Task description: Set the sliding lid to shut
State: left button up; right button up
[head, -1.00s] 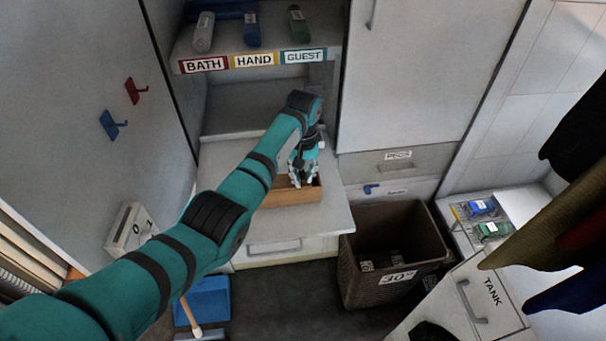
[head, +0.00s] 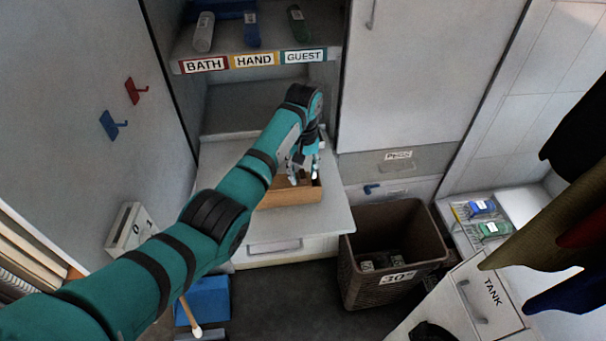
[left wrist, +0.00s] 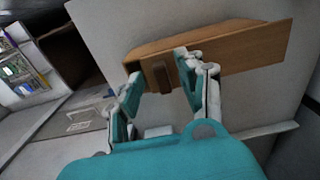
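A brown wooden box (head: 290,196) sits on the white counter; it also shows in the left wrist view (left wrist: 245,48). A small wooden block (left wrist: 156,76), like a grip, stands out from it near one end. My left gripper (head: 306,172) is over the right part of the box, and in the left wrist view its fingers (left wrist: 158,86) are spread, one on each side of the block. I see a gap beside the block and cannot tell if either finger touches. My gripper hides part of the box top, so how far the lid is open is unclear. My right gripper is not in view.
A shelf (head: 262,62) with labels and rolled items is above the counter (head: 325,222) at the back. A brown basket (head: 395,285) stands on the floor to the right. A white drawer front (head: 280,249) is below the counter. The counter's front part is clear.

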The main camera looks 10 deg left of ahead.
pick_arm(q)
notch_tip(320, 180, up, 10)
jog(key=shift+r, duration=0.25)
jog(key=shift+o, duration=0.3)
